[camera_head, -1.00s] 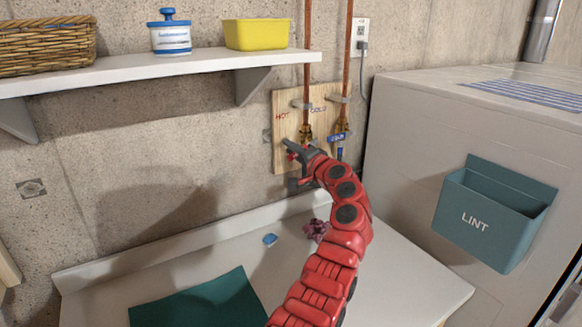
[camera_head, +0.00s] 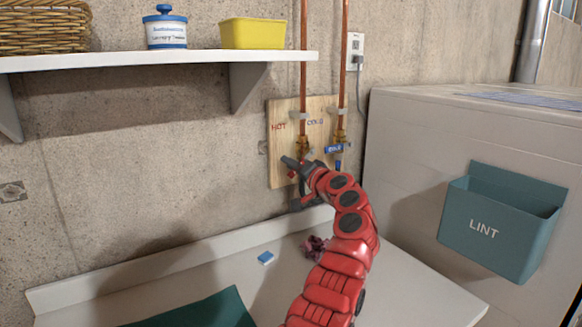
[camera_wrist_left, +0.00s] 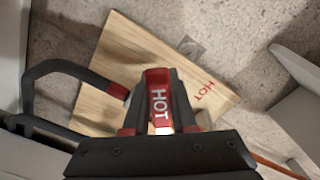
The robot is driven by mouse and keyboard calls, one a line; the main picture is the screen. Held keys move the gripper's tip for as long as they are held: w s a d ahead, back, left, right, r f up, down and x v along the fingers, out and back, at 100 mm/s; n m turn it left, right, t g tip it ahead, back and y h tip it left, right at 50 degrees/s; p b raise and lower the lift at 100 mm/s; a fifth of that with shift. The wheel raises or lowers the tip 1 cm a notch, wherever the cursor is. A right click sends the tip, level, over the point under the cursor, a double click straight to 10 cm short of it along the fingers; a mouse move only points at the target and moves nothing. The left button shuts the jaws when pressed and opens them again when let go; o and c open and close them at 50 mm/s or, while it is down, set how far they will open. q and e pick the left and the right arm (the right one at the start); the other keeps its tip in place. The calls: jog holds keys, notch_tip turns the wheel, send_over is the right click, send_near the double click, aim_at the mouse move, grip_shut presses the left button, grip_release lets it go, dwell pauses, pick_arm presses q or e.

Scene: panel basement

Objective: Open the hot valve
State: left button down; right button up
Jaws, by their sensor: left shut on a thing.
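The hot valve (camera_head: 303,144) is a brass fitting on the left copper pipe, on a wooden board with red HOT lettering. Its red lever marked HOT (camera_wrist_left: 159,98) lies between the dark fingers of my left gripper (camera_wrist_left: 160,118) in the wrist view. In the head view my left gripper (camera_head: 293,167) is at the board, just below the valve, and mostly hides the lever. The gripper is shut on the lever. The cold valve's blue lever (camera_head: 334,149) is to the right. My right gripper is not in view.
The wooden board (camera_head: 282,150) is on the concrete wall above a white top (camera_head: 225,285) holding a blue block (camera_head: 265,257) and a crumpled dark red cloth (camera_head: 315,246). A shelf (camera_head: 200,57) is upper left. A white appliance with a LINT bin (camera_head: 500,225) is at right.

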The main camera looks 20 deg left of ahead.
pick_arm(q)
jog(key=c, duration=0.7)
grip_release()
jog(key=b+v, duration=0.1)
jog(key=v, duration=1.6)
jog(key=shift+s+d, duration=0.2)
